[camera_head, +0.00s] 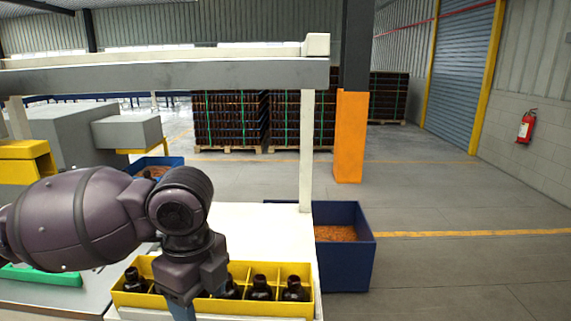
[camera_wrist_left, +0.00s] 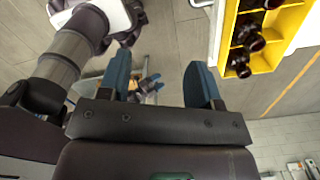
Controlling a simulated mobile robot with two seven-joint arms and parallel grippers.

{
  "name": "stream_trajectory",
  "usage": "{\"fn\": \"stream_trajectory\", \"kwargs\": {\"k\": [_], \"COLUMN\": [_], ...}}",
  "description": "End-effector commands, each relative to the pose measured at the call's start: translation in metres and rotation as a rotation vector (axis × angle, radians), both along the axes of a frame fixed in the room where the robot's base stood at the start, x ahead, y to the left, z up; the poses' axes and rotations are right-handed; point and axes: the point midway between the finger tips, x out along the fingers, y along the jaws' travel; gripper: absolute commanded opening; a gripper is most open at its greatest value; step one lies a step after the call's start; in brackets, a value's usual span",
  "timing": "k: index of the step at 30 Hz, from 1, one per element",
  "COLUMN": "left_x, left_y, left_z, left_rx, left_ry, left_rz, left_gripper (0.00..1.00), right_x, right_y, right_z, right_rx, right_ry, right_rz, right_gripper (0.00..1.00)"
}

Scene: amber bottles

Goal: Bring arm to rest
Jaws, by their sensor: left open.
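A yellow divided crate (camera_head: 309,281) with several dark amber bottles (camera_head: 293,290) stands at the front of a white table. My left arm comes in from the left, and its gripper (camera_head: 181,310) points down in front of the crate, hiding part of it. In the left wrist view the two blue fingers of my left gripper (camera_wrist_left: 160,82) are spread apart with nothing held between them. The crate (camera_wrist_left: 284,46) shows there at upper right, apart from the fingers, with dark bottles (camera_wrist_left: 252,42) in it. A small blue-and-dark shape far behind the fingers may be my right gripper; its jaws are unclear.
A grey overhead beam (camera_head: 160,76) and white post (camera_head: 307,150) frame the table (camera_head: 265,240). A dark blue bin (camera_head: 345,265) stands right of it. A green tray (camera_head: 45,276) lies left. An orange-based column (camera_head: 349,138) stands behind; floor at right is clear.

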Motion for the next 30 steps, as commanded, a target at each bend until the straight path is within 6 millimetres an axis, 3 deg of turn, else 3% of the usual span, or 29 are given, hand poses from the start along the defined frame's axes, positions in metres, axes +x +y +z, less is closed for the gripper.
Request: {"fn": "stream_trajectory", "kwargs": {"k": [14, 23, 30], "left_x": [-0.019, -0.036, -0.047], "left_y": [-0.029, -0.043, -0.036], "left_z": [-0.06, -0.102, -0.13], "left_rx": [-0.189, -0.378, -0.496], "left_ry": [-0.025, -0.047, -0.064], "left_rz": [0.13, 0.37, 0.64], "left_gripper": [0.58, 0.58, 0.58], "right_x": [0.004, 0.001, -0.005], "right_y": [0.001, 0.001, 0.0], "right_z": [0.002, 0.001, -0.003], "right_rx": [0.001, 0.002, 0.002], "right_ry": [-0.009, -0.003, 0.01], "right_rz": [0.002, -0.001, -0.005], "right_gripper": [0.58, 0.58, 0.58]}}
